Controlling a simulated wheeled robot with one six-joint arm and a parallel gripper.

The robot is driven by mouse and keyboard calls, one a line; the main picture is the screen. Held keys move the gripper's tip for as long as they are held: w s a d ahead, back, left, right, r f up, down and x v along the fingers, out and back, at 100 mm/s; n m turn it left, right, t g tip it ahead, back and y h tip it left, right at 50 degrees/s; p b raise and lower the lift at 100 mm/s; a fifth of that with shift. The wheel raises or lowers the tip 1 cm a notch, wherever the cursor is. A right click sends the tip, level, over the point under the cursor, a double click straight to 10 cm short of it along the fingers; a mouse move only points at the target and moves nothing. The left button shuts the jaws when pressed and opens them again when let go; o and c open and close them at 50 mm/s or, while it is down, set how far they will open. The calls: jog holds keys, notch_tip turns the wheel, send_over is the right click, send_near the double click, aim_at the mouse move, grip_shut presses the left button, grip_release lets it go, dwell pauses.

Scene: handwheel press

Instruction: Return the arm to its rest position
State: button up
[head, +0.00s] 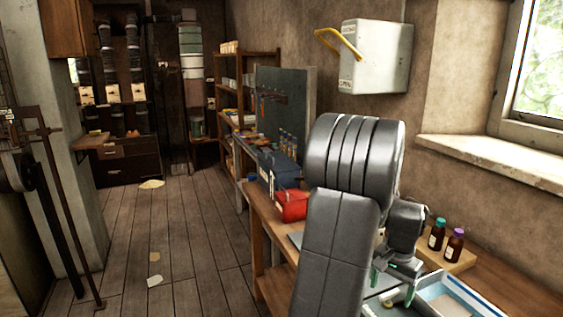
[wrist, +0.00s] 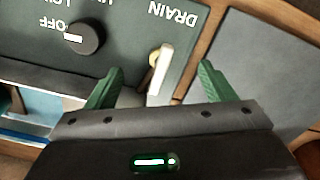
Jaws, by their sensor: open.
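My gripper (wrist: 161,68) is open in the wrist view, its two green fingers spread apart. A pale lever (wrist: 162,72) beside the word DRAIN shows between the fingers; I cannot tell whether they touch it. The lever is on a dark green panel (wrist: 125,42), which also carries a black knob (wrist: 85,37) by the word OFF. In the head view my grey arm is bent over the workbench (head: 266,232), with green finger parts low at the right. The arm hides much of the bench and most of the panel.
Two brown bottles (head: 437,235) stand on a wooden block right of my arm. A blue and white tray (head: 450,292) is at the lower right. A white wall box (head: 378,57) with a yellow handle hangs above. A red box (head: 291,205) stands behind. Floor at left is mostly clear.

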jog(key=m, duration=0.4)
dwell(0.4)
jog(key=shift+a, duration=0.1)
